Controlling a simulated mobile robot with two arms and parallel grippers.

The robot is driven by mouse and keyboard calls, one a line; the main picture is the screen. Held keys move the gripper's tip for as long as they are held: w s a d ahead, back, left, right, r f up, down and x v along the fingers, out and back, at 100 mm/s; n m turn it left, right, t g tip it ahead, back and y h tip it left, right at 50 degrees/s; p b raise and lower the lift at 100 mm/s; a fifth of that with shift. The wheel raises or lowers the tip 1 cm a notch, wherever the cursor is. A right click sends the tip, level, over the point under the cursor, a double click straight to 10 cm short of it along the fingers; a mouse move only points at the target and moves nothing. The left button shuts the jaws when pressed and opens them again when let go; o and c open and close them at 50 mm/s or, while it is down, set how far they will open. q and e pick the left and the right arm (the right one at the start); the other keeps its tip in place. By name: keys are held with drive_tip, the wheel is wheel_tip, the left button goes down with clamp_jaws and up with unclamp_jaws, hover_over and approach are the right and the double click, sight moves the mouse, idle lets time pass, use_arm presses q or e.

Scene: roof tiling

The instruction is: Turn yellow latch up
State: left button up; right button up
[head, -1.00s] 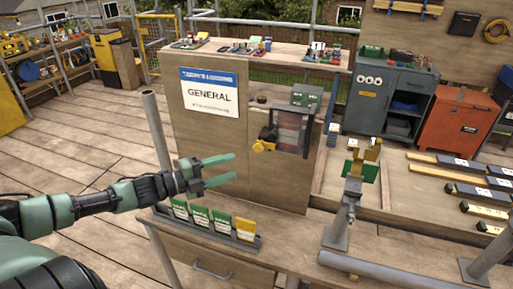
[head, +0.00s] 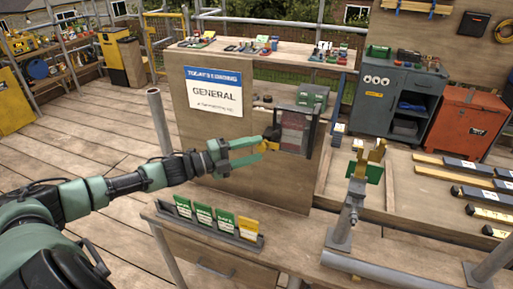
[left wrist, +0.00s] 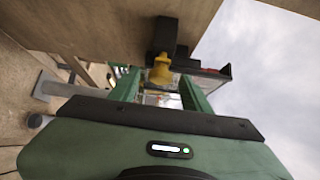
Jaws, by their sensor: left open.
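The yellow latch (head: 269,145) sits on a black block on the wooden cabinet front, beside a dark-framed clear window. In the head view its handle lies low and to the left, partly behind my fingers. My left gripper (head: 257,149) is open, with its green fingers pointing right at the latch. In the left wrist view the yellow latch (left wrist: 161,70) shows between the spread fingers of my left gripper (left wrist: 158,84), near their tips. I cannot tell whether the fingers touch it. My right gripper is not in view.
A rack of green and yellow cards (head: 209,228) stands on the bench below my left arm. An upright metal post (head: 152,115) stands left of the cabinet (head: 205,150). A stand with a green and yellow head (head: 365,171) is on the right.

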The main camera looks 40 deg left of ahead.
use_arm(q)
drive_tip(key=shift+w+d, duration=0.4)
drive_tip(key=shift+w, duration=0.15)
